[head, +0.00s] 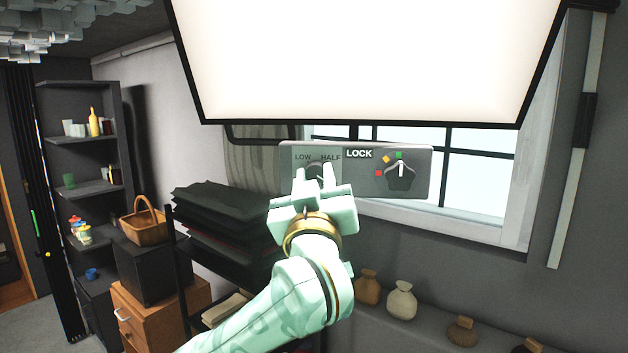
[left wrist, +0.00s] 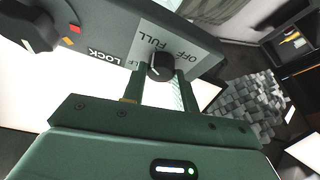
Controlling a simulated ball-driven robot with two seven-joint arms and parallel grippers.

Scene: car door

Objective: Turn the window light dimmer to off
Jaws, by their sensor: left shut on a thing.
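A grey control panel (head: 362,184) hangs below the bright light panel. Its left part has a pale plate marked LOW and HALF in the head view. In the left wrist view the plate (left wrist: 192,42) also shows FULL and OFF. The dark round dimmer knob (left wrist: 162,65) sits on this plate. My left gripper (head: 313,177) reaches up to the plate and is shut on the knob, one finger on each side of it in the left wrist view (left wrist: 163,88). In the head view the fingers hide most of the knob. I cannot tell clearly where its pointer stands. My right gripper is not in view.
A dark LOCK knob (head: 401,178) with red, yellow and green marks is close by on the panel's right. The light panel (head: 365,60) hangs just above. Black folded cloth (head: 225,203) lies on a rack at left. Several small vases (head: 402,300) stand on the ledge below.

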